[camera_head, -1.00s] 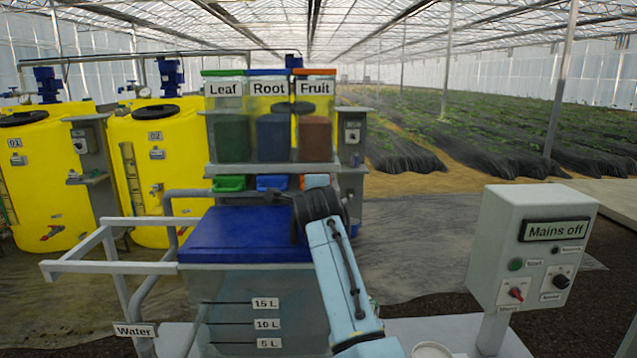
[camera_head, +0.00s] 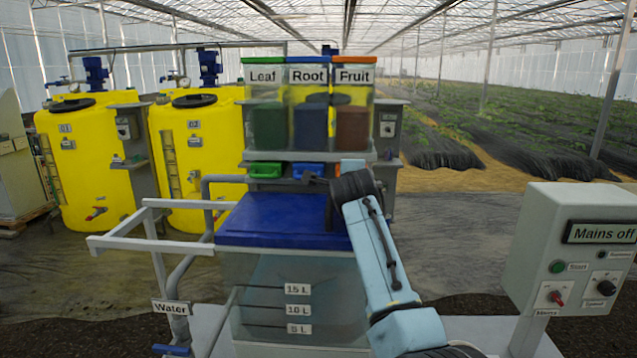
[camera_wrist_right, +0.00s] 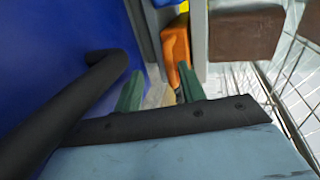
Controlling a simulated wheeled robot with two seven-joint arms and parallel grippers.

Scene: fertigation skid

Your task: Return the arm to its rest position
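My right arm (camera_head: 375,240) reaches up from the bottom right in the head view, beside the right end of the tank's blue lid (camera_head: 265,222). Its dark wrist is at the lid's far right corner; the fingers are hidden there. In the right wrist view the two green fingers of my right gripper (camera_wrist_right: 160,82) stand apart with nothing between them. A black bent bar (camera_wrist_right: 95,90), seemingly the lid's handle, runs left of the fingers over the blue lid. My left gripper is not in view.
The clear tank (camera_head: 265,275) stands under the lid, with a grey rail (camera_head: 150,242) to its left. Leaf, Root and Fruit bins (camera_head: 352,125) stand behind it. A control box reading "Mains off" (camera_head: 575,250) is at the right. Yellow tanks (camera_head: 95,165) stand behind left.

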